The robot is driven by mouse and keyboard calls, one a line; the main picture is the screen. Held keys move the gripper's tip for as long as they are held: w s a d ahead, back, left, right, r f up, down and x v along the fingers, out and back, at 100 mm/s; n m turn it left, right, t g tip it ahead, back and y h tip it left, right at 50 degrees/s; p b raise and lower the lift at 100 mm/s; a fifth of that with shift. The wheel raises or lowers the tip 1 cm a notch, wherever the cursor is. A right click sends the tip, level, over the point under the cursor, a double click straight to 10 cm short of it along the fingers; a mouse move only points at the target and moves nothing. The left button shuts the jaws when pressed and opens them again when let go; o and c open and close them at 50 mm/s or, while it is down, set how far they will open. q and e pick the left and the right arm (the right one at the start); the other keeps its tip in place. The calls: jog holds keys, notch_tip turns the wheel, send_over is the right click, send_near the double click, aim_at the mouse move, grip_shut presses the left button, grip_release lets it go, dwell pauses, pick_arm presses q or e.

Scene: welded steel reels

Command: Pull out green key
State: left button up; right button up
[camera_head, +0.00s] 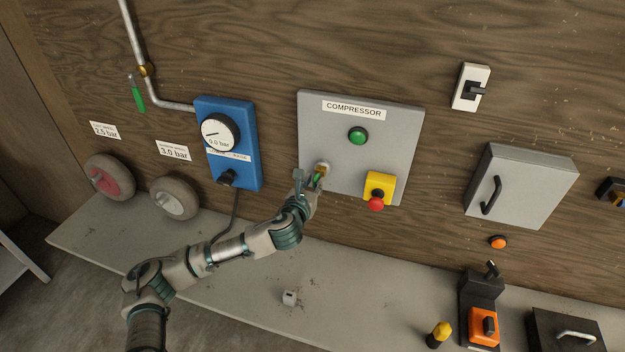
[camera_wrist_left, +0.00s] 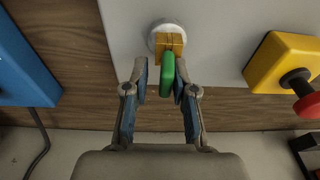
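The green key (camera_wrist_left: 167,77) sticks out of a brass-coloured lock piece (camera_wrist_left: 167,42) on a round pale mount, low on the grey COMPRESSOR panel (camera_head: 330,110). In the head view the green key (camera_head: 317,178) shows only as a small bit beside the fingers. My left gripper (camera_head: 314,181) is at the lock. In the wrist view its fingers (camera_wrist_left: 160,75) stand open on both sides of the key. A clear gap shows at the left finger; the right finger is very close to the key, and I cannot tell if it touches. My right gripper is not in view.
A yellow box with a red button (camera_head: 376,203) sits right of the lock. A blue gauge box (camera_head: 240,170) with a cable hangs to the left. A grey shelf (camera_head: 220,290) runs below, holding a small pale block (camera_head: 289,298). A green button (camera_head: 358,135) is above.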

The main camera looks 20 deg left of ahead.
pick_arm(q)
jog(key=shift+w, duration=0.1)
grip_shut()
jog(key=shift+d+r+y, duration=0.1)
jog(key=shift+d+y, duration=0.2)
jog(key=shift+d, duration=0.1)
jog(key=shift+a, duration=0.1)
jog(key=shift+p, duration=0.3)
jog(key=shift+s, duration=0.65)
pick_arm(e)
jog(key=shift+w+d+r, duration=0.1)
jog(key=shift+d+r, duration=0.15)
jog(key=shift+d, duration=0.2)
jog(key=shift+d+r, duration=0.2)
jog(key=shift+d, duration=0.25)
